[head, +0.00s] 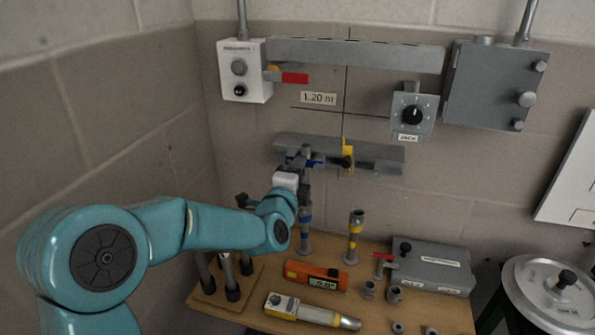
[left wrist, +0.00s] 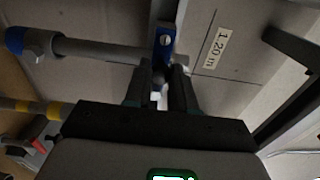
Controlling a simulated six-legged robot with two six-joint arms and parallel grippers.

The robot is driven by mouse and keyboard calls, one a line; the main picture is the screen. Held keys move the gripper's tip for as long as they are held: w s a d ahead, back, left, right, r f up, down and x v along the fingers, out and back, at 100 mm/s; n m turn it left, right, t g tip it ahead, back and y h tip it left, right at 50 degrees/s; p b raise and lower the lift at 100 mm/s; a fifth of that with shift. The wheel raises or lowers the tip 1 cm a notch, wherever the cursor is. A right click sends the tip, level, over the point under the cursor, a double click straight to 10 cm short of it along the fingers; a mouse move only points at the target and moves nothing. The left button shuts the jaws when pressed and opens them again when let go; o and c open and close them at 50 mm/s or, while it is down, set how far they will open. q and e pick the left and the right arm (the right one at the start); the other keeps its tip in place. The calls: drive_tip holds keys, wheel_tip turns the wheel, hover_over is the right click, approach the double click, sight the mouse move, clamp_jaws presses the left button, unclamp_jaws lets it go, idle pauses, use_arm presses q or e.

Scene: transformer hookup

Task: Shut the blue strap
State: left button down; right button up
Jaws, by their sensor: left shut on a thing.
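The blue strap (head: 313,162) is on the left part of the grey wall rail (head: 380,154), partly hidden by my left gripper. In the left wrist view the blue strap (left wrist: 164,43) shows just beyond the fingertips, beside a grey post with a blue end (left wrist: 100,50). My left gripper (head: 302,160) is at the strap, its fingers close together on it; it also shows in the left wrist view (left wrist: 162,84). The blue-banded post (head: 305,222) stands upright below the strap. I cannot tell how far the strap is closed. My right gripper is out of view.
A yellow strap (head: 347,154) stands on the rail to the right. Below, the wooden table (head: 262,317) holds a yellow-banded post (head: 354,235), an orange meter (head: 315,275), a grey box (head: 432,267) and small fittings. The dial box (head: 412,113) hangs above right.

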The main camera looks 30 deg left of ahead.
use_arm(q)
drive_tip(key=shift+f, duration=0.1)
drive_tip(key=c, duration=0.9)
unclamp_jaws()
drive_tip(key=shift+c, duration=0.2)
drive_tip(key=b+v, duration=0.2)
drive_tip(key=v, duration=1.4)
drive_tip(key=shift+s, duration=0.2)
